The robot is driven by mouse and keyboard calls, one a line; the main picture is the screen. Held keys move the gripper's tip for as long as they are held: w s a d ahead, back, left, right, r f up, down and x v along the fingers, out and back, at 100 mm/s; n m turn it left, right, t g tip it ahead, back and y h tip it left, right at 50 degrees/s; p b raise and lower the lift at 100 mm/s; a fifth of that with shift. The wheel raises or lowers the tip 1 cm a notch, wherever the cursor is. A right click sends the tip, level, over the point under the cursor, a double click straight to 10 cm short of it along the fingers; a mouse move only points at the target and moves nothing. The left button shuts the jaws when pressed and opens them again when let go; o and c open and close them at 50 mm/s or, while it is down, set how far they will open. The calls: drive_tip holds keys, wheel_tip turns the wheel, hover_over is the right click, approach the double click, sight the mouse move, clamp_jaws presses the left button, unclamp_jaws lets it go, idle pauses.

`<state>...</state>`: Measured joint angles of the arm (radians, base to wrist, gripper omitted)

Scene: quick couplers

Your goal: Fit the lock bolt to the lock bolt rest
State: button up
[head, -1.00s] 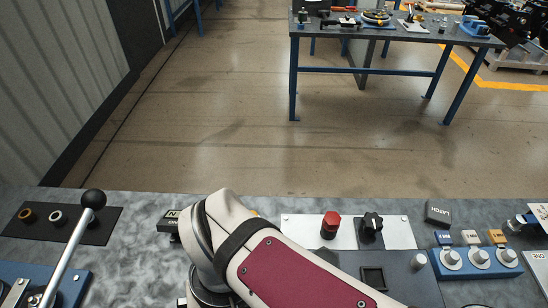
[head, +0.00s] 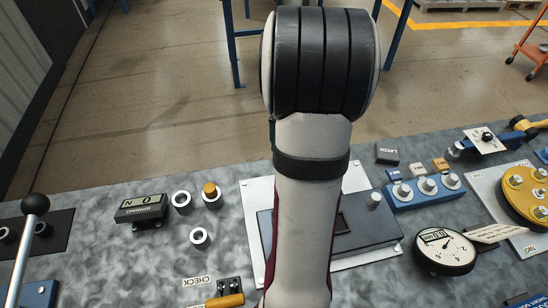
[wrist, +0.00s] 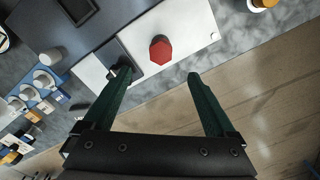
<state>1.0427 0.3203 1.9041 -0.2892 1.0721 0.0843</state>
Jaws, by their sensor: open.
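No label in view names the lock bolt or its rest, so I cannot tell for sure which parts they are. In the wrist view a red hexagonal knob (wrist: 161,49) stands on a white plate (wrist: 190,25). A black knob (wrist: 122,68) stands beside it on a dark strip. A dark grey panel with a square recess (wrist: 77,8) is at the upper left. My gripper (wrist: 158,76) is open and empty; its left fingertip overlaps the black knob in the picture, contact unclear. The red knob lies beyond the gap between the fingers. In the head view my arm hides both knobs.
In the head view, a blue block with several knobs (head: 425,193), a LATCH block (head: 387,152) and a gauge (head: 445,251) stand right.

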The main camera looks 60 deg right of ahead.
wheel_tip(320, 180, down, 14)
drive_tip(key=shift+r, duration=0.1)
drive_tip(key=shift+c, duration=0.3)
drive_tip(key=shift+r, duration=0.1)
clamp_jaws()
idle(0.4)
